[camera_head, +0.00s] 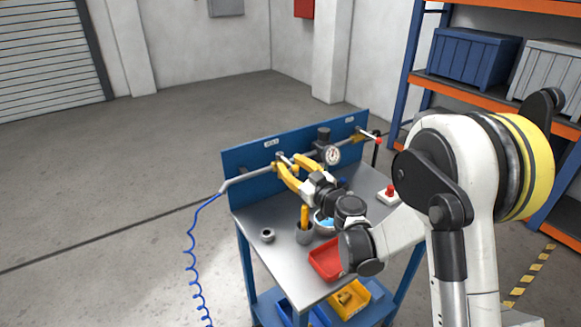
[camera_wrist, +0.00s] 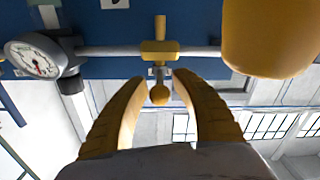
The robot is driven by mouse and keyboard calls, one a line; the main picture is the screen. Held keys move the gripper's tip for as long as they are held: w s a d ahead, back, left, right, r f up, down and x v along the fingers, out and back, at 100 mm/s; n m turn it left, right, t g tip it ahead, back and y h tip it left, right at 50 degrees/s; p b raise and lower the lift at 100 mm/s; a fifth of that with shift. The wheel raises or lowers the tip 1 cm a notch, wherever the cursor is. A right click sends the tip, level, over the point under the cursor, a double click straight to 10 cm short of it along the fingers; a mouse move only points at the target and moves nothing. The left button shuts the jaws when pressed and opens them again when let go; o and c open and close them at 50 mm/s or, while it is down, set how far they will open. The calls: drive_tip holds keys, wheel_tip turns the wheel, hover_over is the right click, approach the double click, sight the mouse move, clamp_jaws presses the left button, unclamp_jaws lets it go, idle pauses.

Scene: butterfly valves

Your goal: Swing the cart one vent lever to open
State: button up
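The cart (camera_head: 285,284) has a blue back panel (camera_head: 240,168) carrying a metal pipe with small valves. In the wrist view, which looks turned over, a yellow valve body (camera_wrist: 160,50) sits on the pipe (camera_wrist: 110,52). Its short lever ends in a yellow ball (camera_wrist: 160,95). My gripper (camera_wrist: 160,78) is open, with one yellow finger on each side of the ball and visible gaps. In the head view my gripper (camera_head: 286,160) is at the panel's left part and largely hides this valve. The panel labels are too small to read.
A pressure gauge (camera_head: 332,155) stands right of my gripper; a red-tipped lever (camera_head: 378,140) is farther right. The cart top holds a cup (camera_head: 304,236), a red tray (camera_head: 325,259) and a red button box (camera_head: 389,195). A blue coiled hose (camera_head: 191,255) hangs left. Floor at left is clear.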

drive_tip(key=shift+w, duration=0.1)
clamp_jaws()
